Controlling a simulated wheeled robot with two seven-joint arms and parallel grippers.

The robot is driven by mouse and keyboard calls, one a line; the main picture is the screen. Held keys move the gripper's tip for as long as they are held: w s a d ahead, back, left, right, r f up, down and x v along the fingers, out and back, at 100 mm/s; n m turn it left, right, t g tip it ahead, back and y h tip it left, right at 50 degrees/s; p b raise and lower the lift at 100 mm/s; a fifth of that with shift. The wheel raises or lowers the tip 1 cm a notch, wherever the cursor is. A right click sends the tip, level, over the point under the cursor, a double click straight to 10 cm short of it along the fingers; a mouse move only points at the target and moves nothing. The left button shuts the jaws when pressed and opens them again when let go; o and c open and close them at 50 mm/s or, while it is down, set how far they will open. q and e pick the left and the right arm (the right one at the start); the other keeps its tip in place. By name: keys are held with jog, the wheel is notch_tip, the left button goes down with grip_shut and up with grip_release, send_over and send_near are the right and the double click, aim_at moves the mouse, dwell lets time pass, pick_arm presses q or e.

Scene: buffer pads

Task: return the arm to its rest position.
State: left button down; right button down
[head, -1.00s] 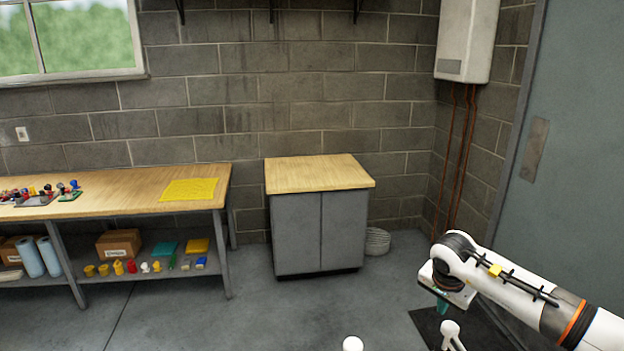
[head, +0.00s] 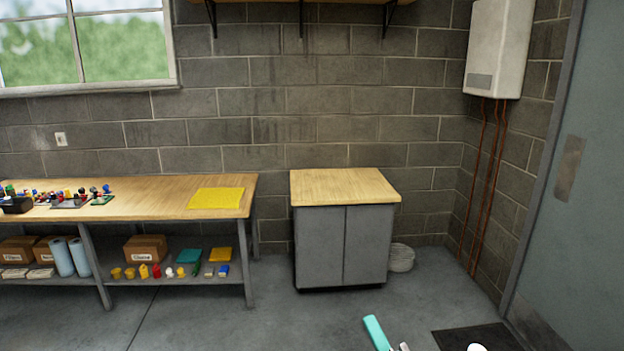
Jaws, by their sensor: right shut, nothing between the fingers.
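My right gripper (head: 374,327) shows only as a teal finger part at the bottom edge of the head view, right of centre. It is shut and holds nothing, over the grey floor in front of the cabinet. Most of my right arm is below the picture, with small white parts at the bottom edge. My left gripper and left arm are not in view.
A grey cabinet (head: 343,246) with a wooden top stands against the block wall. A wooden workbench (head: 150,191) with a yellow pad (head: 216,198) is at left. A dark mat (head: 478,338) lies by the door (head: 580,220). The floor between is clear.

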jog(key=s+d+f+m+g+h, duration=0.45)
jog(key=s+f+m, duration=0.25)
jog(key=f+m, duration=0.2)
jog(key=s+d+f+m+g+h, duration=0.3)
jog(key=s+d+f+m+g, duration=0.35)
jog(key=f+m, duration=0.2)
jog(key=s+a+f+m+g+y, duration=0.1)
jog(key=s+f+m+g, duration=0.4)
jog(key=s, duration=0.8)
notch_tip(320, 180, down, 30)
jog(key=s+g+b, duration=0.1)
jog(key=s+b, duration=0.1)
jog(key=b, duration=0.1)
jog(key=s+d+f+g+b, duration=0.1)
jog(key=s+d+f, duration=0.1)
jog(key=s+f, duration=1.3)
jog(key=shift+s+d+f+n+g, duration=0.3)
jog(key=shift+s+d+f+n, duration=0.05)
jog(key=shift+s+d, duration=0.1)
jog(key=shift+s, duration=0.1)
